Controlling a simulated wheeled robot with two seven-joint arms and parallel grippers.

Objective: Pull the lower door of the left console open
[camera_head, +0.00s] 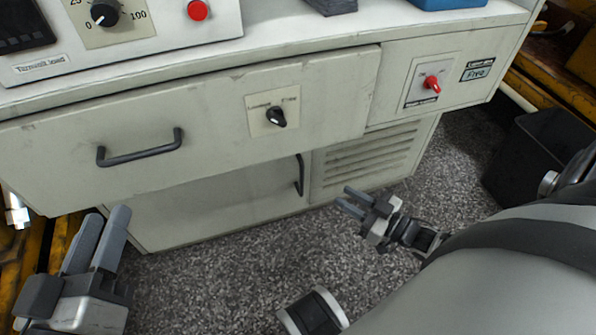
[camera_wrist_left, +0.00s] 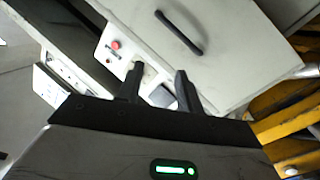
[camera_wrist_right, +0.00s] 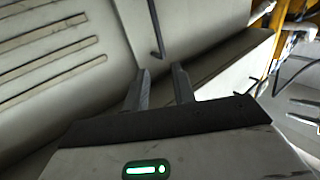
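The left console has a drawer (camera_head: 215,135) with a dark bar handle (camera_head: 140,148) on its left. Below it, set back, is the lower door (camera_head: 215,205), shut, with a dark vertical handle (camera_head: 300,175) near its right edge. The door handle also shows in the right wrist view (camera_wrist_right: 156,30), just beyond the fingertips. My right gripper (camera_head: 350,202) is open and empty, to the right of the handle and apart from it. My left gripper (camera_head: 105,228) is open and empty in front of the console's left end. The drawer handle shows in the left wrist view (camera_wrist_left: 180,34).
A vent grille (camera_head: 370,160) is right of the door. A black knob (camera_head: 277,117) and a red switch (camera_head: 431,84) sit on the upper front. A black bin (camera_head: 540,160) stands at right. The speckled floor (camera_head: 220,270) before the console is clear.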

